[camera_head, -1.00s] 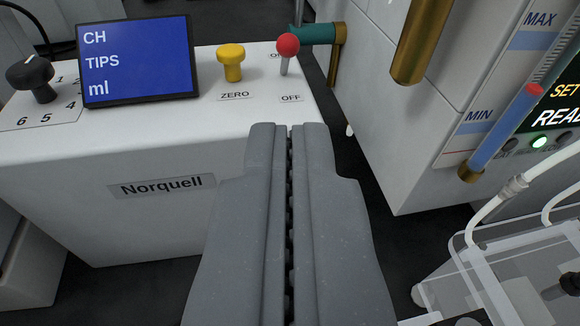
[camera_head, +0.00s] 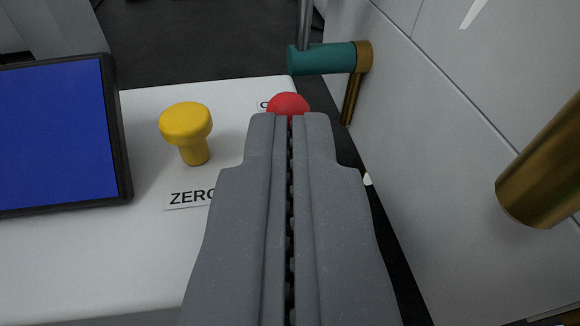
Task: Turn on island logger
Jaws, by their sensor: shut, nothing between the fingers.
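A white instrument (camera_head: 110,275) has a toggle lever with a red ball (camera_head: 288,103) near its far right corner. My gripper (camera_head: 290,116) is shut and empty. Its tips overlap the lower part of the red ball in the picture; I cannot tell whether they touch it. The lever's stem and the OFF label are hidden behind the gripper, so the lever's tilt does not show. No label in view names the island logger.
A yellow knob (camera_head: 188,128) marked ZERO stands left of the gripper. A dark-framed blue screen (camera_head: 55,135) is farther left. A teal handle (camera_head: 325,58) and brass pipe (camera_head: 545,175) are by the white cabinet (camera_head: 430,130) at right. A dark gap separates instrument and cabinet.

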